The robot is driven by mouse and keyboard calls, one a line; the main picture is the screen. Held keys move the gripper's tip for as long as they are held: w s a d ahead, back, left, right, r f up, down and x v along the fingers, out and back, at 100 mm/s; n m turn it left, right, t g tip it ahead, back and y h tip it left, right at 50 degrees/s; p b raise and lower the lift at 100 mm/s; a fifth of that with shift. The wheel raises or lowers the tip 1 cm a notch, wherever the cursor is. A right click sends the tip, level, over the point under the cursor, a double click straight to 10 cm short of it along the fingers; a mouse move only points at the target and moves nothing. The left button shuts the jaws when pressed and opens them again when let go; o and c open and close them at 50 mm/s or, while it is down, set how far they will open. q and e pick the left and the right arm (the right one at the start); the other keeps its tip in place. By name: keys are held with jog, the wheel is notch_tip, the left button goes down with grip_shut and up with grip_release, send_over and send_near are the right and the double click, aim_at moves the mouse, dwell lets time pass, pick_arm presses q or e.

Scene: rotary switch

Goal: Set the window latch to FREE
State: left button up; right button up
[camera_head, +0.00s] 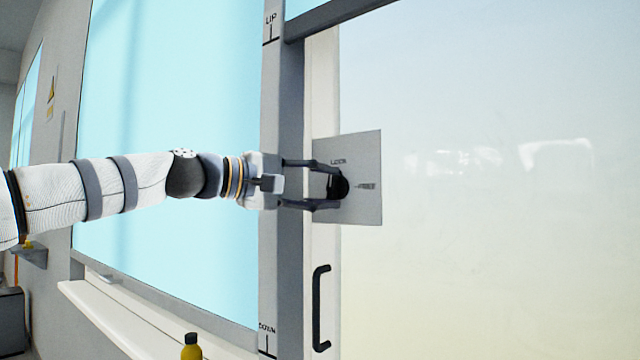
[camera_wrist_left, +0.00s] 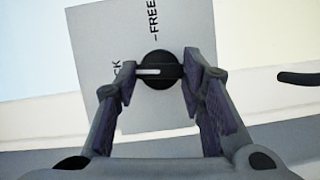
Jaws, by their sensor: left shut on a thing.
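The window latch is a round black knob (camera_head: 340,187) on a grey square plate (camera_head: 366,150) fixed to the window frame. The plate carries a LOCK label above the knob and a FREE label to its right in the head view. In the left wrist view the knob (camera_wrist_left: 160,84) has a white pointer line that points left, toward the partly hidden LOCK label. FREE stands at the top of that view. My left gripper (camera_head: 328,185) is shut on the knob, one finger on each side; its fingers (camera_wrist_left: 160,70) also show in the left wrist view. My right gripper is out of view.
A black pull handle (camera_head: 318,308) sits on the frame below the plate. A grey post (camera_head: 283,90) marked UP and DOWN stands left of it. A yellow bottle (camera_head: 191,350) with a dark cap stands at the bottom. The glass to the right is clear.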

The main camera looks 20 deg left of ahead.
pick_arm(q)
jog(key=shift+s+r+m+g+p, duration=0.15)
jog(key=shift+r+m+g+p, duration=0.25)
jog(key=shift+m, duration=0.4)
jog(key=shift+m+y, duration=0.7)
jog(key=shift+m, duration=0.4)
jog(key=m+y, duration=0.1)
jog(key=m, duration=0.1)
jog(key=m+y, duration=0.1)
jog(key=m, duration=0.1)
jog(key=shift+d+m+y, duration=0.2)
jog(key=shift+m+y, duration=0.1)
jog(key=shift+y, duration=0.1)
jog(key=m+y, duration=0.2)
jog(key=m, duration=0.1)
jog(key=shift+d+r+m+t+y, duration=0.1)
jog(key=shift+d+m+t+y, duration=0.1)
jog(key=shift+m+t+y, duration=0.15)
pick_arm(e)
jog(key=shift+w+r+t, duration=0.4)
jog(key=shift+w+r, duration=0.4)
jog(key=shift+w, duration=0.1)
pick_arm(q)
jog(key=o, duration=1.1)
jog(key=shift+o, duration=0.2)
